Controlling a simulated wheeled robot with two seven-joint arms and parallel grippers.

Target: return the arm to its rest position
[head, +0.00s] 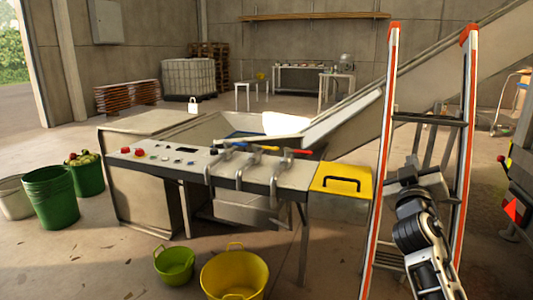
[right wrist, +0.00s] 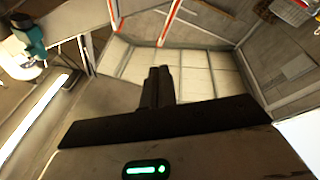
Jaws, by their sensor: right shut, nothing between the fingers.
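My right arm (head: 425,245) rises from the lower right of the head view, in line with the gap between the two rails of an orange-edged ladder. My right gripper (head: 408,168) is at its upper end, pointing up and away. In the right wrist view the two dark fingers (right wrist: 158,85) are together with nothing between them. I cannot tell how far the gripper is from the ladder. My left arm and gripper are in neither view.
The ladder (head: 392,100) stands at right. A press bench with levers and a control panel (head: 190,160) fills the middle, with a yellow handled panel (head: 342,181) at its end. Yellow (head: 235,275) and green (head: 174,264) tubs stand on the floor in front.

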